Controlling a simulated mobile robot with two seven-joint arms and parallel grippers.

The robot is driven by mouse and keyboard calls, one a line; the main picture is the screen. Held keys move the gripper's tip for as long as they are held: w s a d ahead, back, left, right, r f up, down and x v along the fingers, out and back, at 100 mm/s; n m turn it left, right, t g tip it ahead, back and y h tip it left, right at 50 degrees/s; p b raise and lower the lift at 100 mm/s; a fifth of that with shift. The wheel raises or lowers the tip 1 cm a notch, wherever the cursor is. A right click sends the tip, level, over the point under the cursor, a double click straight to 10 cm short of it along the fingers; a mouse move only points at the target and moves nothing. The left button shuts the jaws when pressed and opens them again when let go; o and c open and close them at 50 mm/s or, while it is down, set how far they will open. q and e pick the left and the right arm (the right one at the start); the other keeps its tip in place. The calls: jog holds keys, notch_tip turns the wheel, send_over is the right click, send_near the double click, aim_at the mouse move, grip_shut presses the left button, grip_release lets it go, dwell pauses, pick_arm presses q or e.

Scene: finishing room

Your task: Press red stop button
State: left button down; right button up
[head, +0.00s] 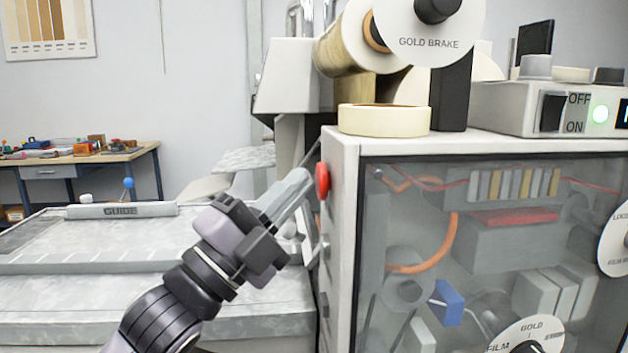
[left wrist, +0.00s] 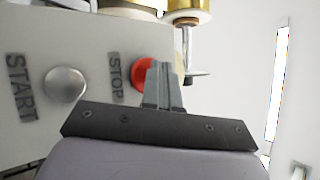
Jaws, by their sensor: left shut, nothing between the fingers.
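The red stop button (head: 322,181) sticks out from the left side of the white machine housing, near its top front corner. It also shows in the left wrist view (left wrist: 143,74), beside the label STOP, partly hidden behind my fingers. My left gripper (head: 305,178) is shut and empty. Its fingertips are at the red button in the head view and overlap its right part in the left wrist view. I cannot tell whether they touch it. My right gripper is not in view.
A silver START button (left wrist: 65,84) sits left of the stop button in the wrist view. A tape roll (head: 384,120) lies on the machine top. A flat bed with a GUIDE bar (head: 122,210) lies to the left. A cluttered workbench (head: 85,158) stands behind.

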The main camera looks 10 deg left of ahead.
pick_arm(q)
jog(key=shift+s+a, duration=0.25)
jog(key=shift+a, duration=0.5)
jog(key=shift+s+a, duration=0.2)
jog(key=shift+a, duration=0.6)
jog(key=shift+s+a, duration=0.25)
jog(key=shift+a, duration=0.55)
jog(key=shift+s+a, duration=0.2)
jog(key=shift+a, duration=0.6)
